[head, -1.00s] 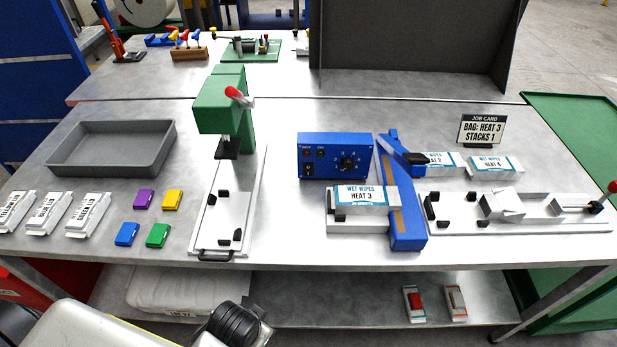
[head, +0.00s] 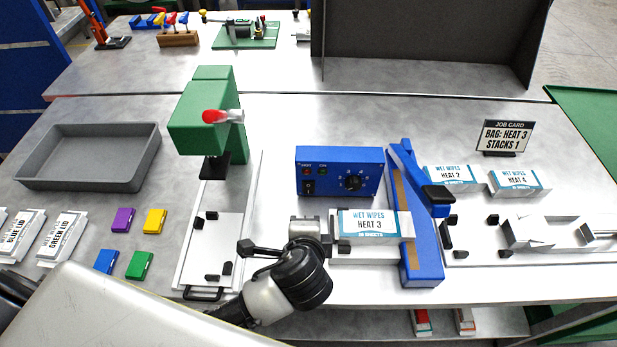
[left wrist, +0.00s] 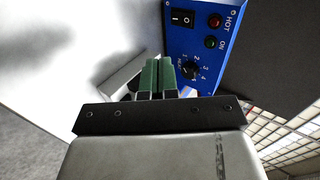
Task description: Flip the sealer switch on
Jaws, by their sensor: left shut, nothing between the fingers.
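The blue sealer box (head: 340,155) stands mid-table with a red lamp, a green lamp, a dial (head: 353,183) and a black rocker switch (head: 309,187). In the left wrist view the switch (left wrist: 183,18), marked I and O, shows at the top of the blue panel (left wrist: 205,90). Which side is pressed is too small to tell. My left gripper (head: 312,236) is in front of the box, beside the packet marked HEAT 3. Its green fingers (left wrist: 157,75) are shut and empty, below the switch in the wrist picture and apart from it. My right gripper is not in view.
The HEAT 3 packet (head: 370,225) lies on the sealer bed, right of my left gripper. The blue sealer arm (head: 410,165) with its black handle is raised. A green press (head: 205,115) stands left. Bare table lies between press and box.

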